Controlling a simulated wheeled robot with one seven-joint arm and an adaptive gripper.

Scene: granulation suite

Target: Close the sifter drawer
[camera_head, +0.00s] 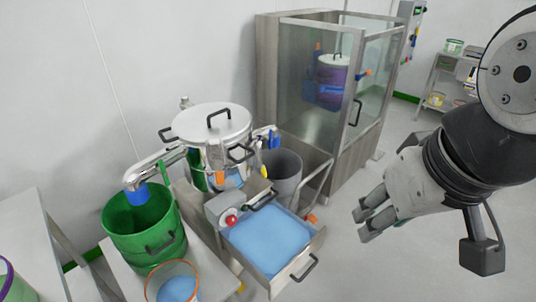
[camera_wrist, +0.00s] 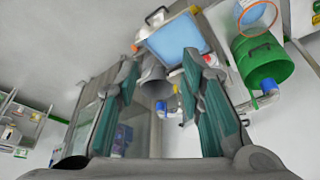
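The sifter drawer (camera_head: 318,243) is pulled out at the lower middle of the head view, holding blue material. Its dark bar handle (camera_head: 304,268) is on the front panel. The sifter (camera_head: 212,126), a steel drum with a lidded top, stands behind it. My gripper (camera_head: 362,221) is open and empty, to the right of the drawer and apart from it. In the wrist view the scene appears upside down: the drawer (camera_wrist: 143,47) and its handle (camera_wrist: 157,14) show at the top, beyond my two spread fingers (camera_wrist: 160,62).
A green bucket (camera_head: 135,225) stands left of the drawer, with an orange-rimmed container (camera_head: 160,270) in front. A grey bin (camera_head: 283,172) and glass-walled cabinet (camera_head: 310,95) stand behind. A shelf (camera_head: 440,78) is at the far right. Floor right of the drawer is clear.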

